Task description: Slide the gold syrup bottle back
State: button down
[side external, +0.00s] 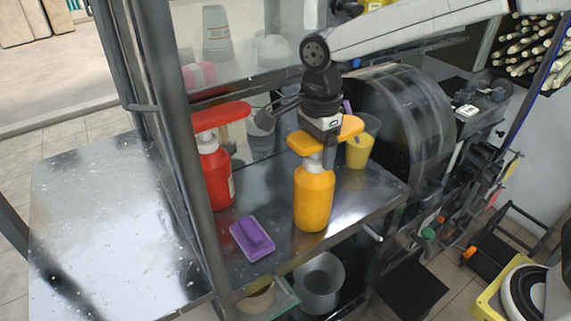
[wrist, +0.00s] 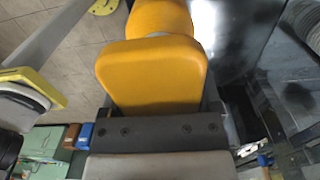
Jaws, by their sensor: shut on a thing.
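The gold syrup bottle (side external: 314,198) stands upright on the metal counter near its front edge in the side external view. It has a wide orange-yellow pump head on a white neck. My gripper (side external: 323,138) comes down from above and is shut on the pump head. In the wrist view the pump head (wrist: 152,72) fills the middle, with part of the rounded bottle (wrist: 160,16) beyond it. The fingertips are largely hidden by the pump head.
A red pump bottle (side external: 216,175) stands to the left and a purple block-like item (side external: 252,238) lies front left on the counter (side external: 275,262). A yellow cup (side external: 359,152) is behind right. The large press drum (side external: 405,120) is at the right. A dark post rises at the left.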

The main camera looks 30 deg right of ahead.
grip_release()
jog(key=shift+r, duration=0.1)
notch_tip(320, 180, up, 7)
jog(key=shift+f, duration=0.1)
jog(key=shift+r, duration=0.45)
